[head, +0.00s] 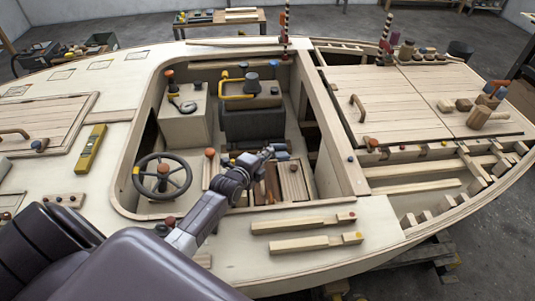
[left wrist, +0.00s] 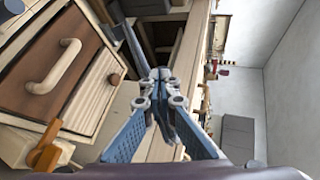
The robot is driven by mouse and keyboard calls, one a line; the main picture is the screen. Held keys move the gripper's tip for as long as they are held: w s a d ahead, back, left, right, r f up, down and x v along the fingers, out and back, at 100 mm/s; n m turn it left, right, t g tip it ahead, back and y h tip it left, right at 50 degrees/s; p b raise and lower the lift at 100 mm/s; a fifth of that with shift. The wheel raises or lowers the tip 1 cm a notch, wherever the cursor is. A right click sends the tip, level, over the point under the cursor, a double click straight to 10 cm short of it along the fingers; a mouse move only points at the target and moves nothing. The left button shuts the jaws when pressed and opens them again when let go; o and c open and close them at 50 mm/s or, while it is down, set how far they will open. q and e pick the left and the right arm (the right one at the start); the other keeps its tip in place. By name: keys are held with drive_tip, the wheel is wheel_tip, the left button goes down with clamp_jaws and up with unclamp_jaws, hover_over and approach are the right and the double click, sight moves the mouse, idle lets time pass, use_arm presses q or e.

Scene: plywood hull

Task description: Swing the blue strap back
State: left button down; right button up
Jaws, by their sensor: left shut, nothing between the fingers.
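I cannot make out a blue strap for certain in either view. My left gripper (head: 284,153) reaches over the open cockpit in the plywood hull, above the slatted wooden pieces on its floor. In the left wrist view the left gripper (left wrist: 161,76) has its fingers together with nothing between them. Small blue spots show elsewhere, such as a blue knob (head: 275,63) on the cockpit's far block, too small to tell as a strap. My forearm hides part of the cockpit's near side. My right gripper is in neither view.
A steering wheel (head: 162,176) stands left of my gripper in the cockpit. A yellow-handled dark block (head: 250,122) stands behind. Two wooden bars (head: 303,223) lie on the near deck. A yellow level (head: 90,148) lies on the left deck. A brown panel (left wrist: 32,62) fills the wrist view's left.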

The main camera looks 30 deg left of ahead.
use_arm(q)
drive_tip(key=w+a+r+n+g+h+b, duration=0.1)
drive_tip(key=w+a+r+g, duration=0.1)
drive_tip(key=w+a+r, duration=0.2)
drive_tip(key=shift+w+a+r+b, duration=0.35)
drive_tip(key=shift+w+a, duration=0.75)
drive_tip(key=shift+w, duration=0.95)
drive_tip(key=shift+r, duration=0.25)
